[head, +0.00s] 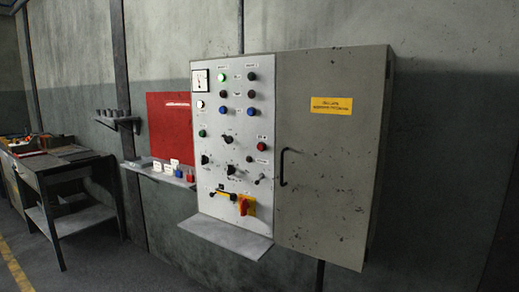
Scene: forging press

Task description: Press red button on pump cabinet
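A wall-mounted cabinet stands in the middle of the head view, with a light control panel (232,175) on its left and a closed grey-green door (330,170) on its right. Another red button (262,142) sits at the panel's right edge, at mid height. A red rotary handle on a yellow plate (247,206) is near the bottom. The labels are too small to read, so I cannot tell if this is the pump cabinet. Neither gripper is in view.
A small shelf (225,236) juts out below the panel. The door has a black handle (283,167). A red board (170,126) hangs on the wall to the left, above a ledge with padlocks (190,176). A workbench (65,166) stands far left.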

